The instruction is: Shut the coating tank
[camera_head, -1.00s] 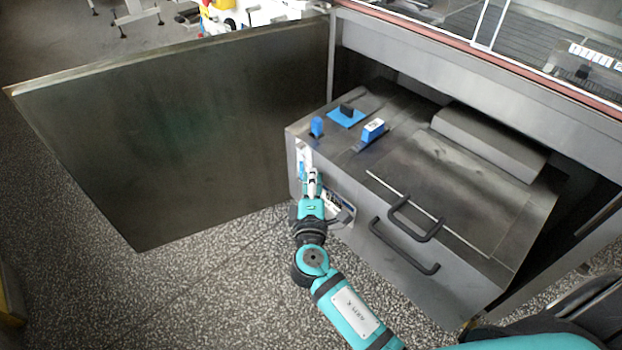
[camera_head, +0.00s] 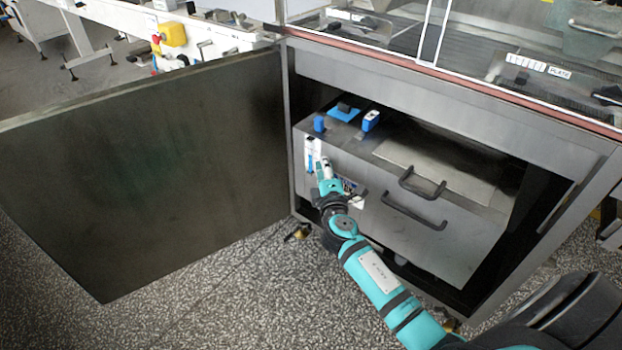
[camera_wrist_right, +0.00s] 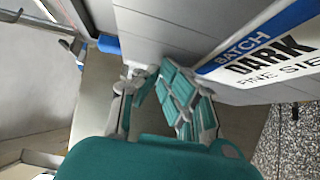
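The coating tank (camera_head: 420,236) is a grey metal box with a sloped lid and two dark handles. It sits mostly inside the open bay of the machine, with its front face near the opening. My right gripper (camera_head: 323,165) is at the left end of the tank's front face, beside the white label strip. In the right wrist view the fingers (camera_wrist_right: 157,78) come together at the tips with nothing seen between them, close to the tank's grey face (camera_wrist_right: 170,35). Contact is hard to tell. My left gripper is out of view.
A large metal door (camera_head: 150,170) stands swung open at the left. Blue-topped fittings (camera_head: 371,120) sit on the tank's top. The machine's frame (camera_head: 450,105) runs above the bay. Speckled floor (camera_head: 230,300) is free in front.

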